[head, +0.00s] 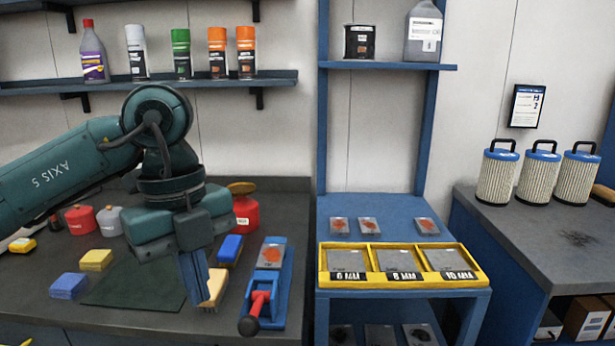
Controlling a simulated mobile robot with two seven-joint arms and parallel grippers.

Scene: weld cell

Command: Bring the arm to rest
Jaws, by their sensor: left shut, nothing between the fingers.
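My left arm comes in from the left over the dark bench. Its gripper (196,292) points down, shut and empty, above the bench near the right edge of a dark green mat (135,286). A tan block (214,288) sits right beside the fingertips; I cannot tell if they touch it. The wrist hides part of the bench behind it. My right gripper is not in view.
A blue clamp fixture with a red handle (260,299) stands close right of the gripper. Blue (69,286) and yellow (96,260) blocks lie left. A red can (246,212) stands behind. A yellow tray (400,282) is on the blue stand.

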